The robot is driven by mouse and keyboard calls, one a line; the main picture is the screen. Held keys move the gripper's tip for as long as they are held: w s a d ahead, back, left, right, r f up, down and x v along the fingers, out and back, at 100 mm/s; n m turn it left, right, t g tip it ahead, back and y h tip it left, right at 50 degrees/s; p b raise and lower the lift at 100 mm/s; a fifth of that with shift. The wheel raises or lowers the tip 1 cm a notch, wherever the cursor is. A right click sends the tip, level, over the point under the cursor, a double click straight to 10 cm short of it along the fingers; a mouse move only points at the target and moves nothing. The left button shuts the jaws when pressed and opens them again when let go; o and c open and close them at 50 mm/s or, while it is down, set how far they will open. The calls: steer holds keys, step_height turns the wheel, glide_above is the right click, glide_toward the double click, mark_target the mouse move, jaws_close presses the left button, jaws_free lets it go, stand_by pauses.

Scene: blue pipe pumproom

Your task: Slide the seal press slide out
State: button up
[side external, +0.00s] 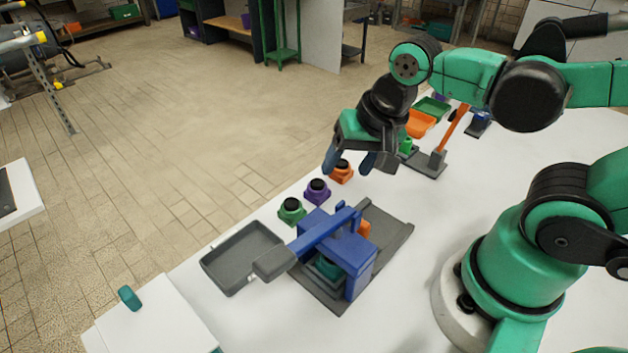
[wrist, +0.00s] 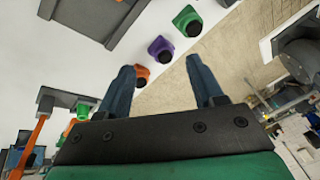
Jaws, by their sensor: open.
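The seal press is a blue frame (side external: 349,262) with a blue lever ending in a grey handle (side external: 275,263). It stands on a long dark grey base (side external: 392,229) on the white table. A small teal part shows low inside the frame and an orange part behind it. I cannot tell clearly which part is the slide. My gripper (side external: 349,163) is open and empty, in the air beyond the press, near the orange block (side external: 341,174). Its blue fingers also show in the wrist view (wrist: 160,70). A dark grey flat part at top left there may be the press base (wrist: 95,14).
A green block (side external: 291,211) and a purple block (side external: 317,191) with black tops stand beside the press. A grey tray (side external: 240,259) lies left of it. An orange-levered device (side external: 450,135) and bins (side external: 420,122) stand behind my gripper. White table is clear right of the press.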

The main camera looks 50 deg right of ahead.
mark_target(364, 223)
steer(key=s+f+m+g, duration=0.1)
steer(key=m, duration=0.2)
steer(key=s+a+m+g, duration=0.1)
steer(key=s+m, duration=0.1)
steer(key=m, duration=0.2)
steer(key=s+f+m+g, duration=0.1)
steer(key=m+g, duration=0.1)
steer(key=m, duration=0.1)
steer(key=shift+s+a+f+m, duration=0.15)
steer(key=shift+a+f+m, duration=0.15)
steer(key=shift+m, duration=0.1)
steer(key=shift+f, duration=2.7)
jaws_close()
